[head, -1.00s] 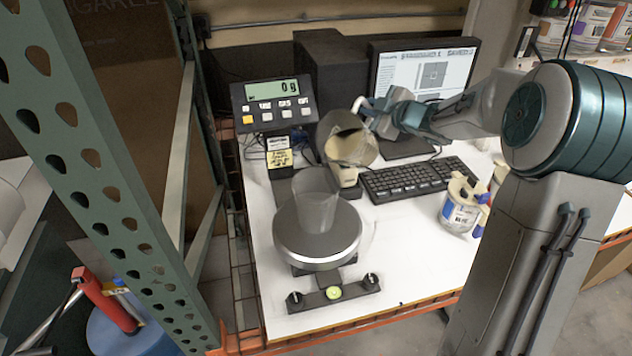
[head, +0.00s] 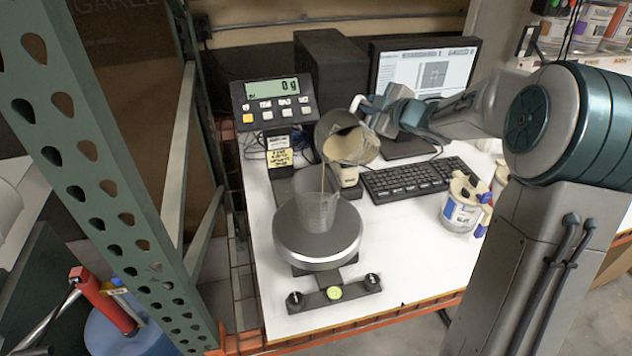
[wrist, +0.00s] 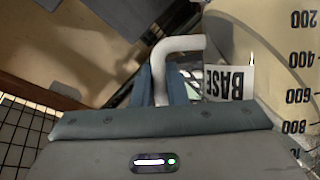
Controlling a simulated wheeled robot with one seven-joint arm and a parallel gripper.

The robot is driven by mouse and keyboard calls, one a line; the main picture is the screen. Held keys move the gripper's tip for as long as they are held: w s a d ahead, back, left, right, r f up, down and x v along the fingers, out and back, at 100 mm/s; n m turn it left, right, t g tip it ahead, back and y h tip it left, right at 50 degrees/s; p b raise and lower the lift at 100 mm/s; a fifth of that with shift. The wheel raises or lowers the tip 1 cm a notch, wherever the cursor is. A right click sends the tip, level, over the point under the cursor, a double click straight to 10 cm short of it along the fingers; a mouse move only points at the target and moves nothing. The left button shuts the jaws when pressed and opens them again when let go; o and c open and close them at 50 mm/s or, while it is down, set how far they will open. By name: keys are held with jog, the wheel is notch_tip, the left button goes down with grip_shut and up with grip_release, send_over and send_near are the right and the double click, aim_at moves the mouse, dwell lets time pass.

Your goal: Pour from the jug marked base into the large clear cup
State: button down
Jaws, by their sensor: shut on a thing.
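The jug marked base (head: 350,146) is held tilted, mouth down to the left, above and behind the large clear cup (head: 318,212). Cream liquid lies inside the jug, and a thin stream (head: 323,178) falls from its lip into the cup. The cup stands upright on the round scale plate (head: 320,246). My gripper (head: 374,110) is shut on the jug's white handle. In the wrist view the handle (wrist: 180,46) sits between the fingers, beside the BASE label and the jug's graduated wall (wrist: 285,70). How much liquid is in the cup is hard to tell.
The scale display (head: 272,92) reads 0 g. A keyboard (head: 422,178) and monitor (head: 425,68) stand behind and right. A labelled jug (head: 462,207) stands on the right of the table. A green rack post (head: 90,150) rises at left.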

jog(key=shift+s+a+r+n+b, duration=0.15)
jog(key=shift+r+n+b, duration=0.15)
jog(key=shift+b, duration=0.75)
dwell(1.3)
jog(key=shift+s+a+r+n+t+b, duration=0.15)
jog(key=shift+s+r+n+t+b, duration=0.2)
jog(key=shift+b, duration=0.3)
jog(key=shift+s+a+r+n+t+b, duration=0.1)
jog(key=shift+a+r+n+b, duration=0.05)
jog(key=shift+r+b, duration=0.4)
dwell(4.0)
jog(key=shift+w+d+p, duration=0.1)
jog(key=shift+w+p, duration=0.05)
jog(key=shift+p, duration=0.7)
jog(key=f+m+p, duration=0.1)
jog(key=p, duration=0.1)
jog(key=w+d+f+m+g+p, duration=0.1)
jog(key=p, duration=0.2)
jog(key=shift+w+d, duration=0.1)
jog(key=shift+w, duration=0.2)
jog(key=shift+w+f+m+g+b, duration=0.1)
jog(key=shift+f+m+g+b, duration=0.2)
jog(key=shift+f, duration=0.55)
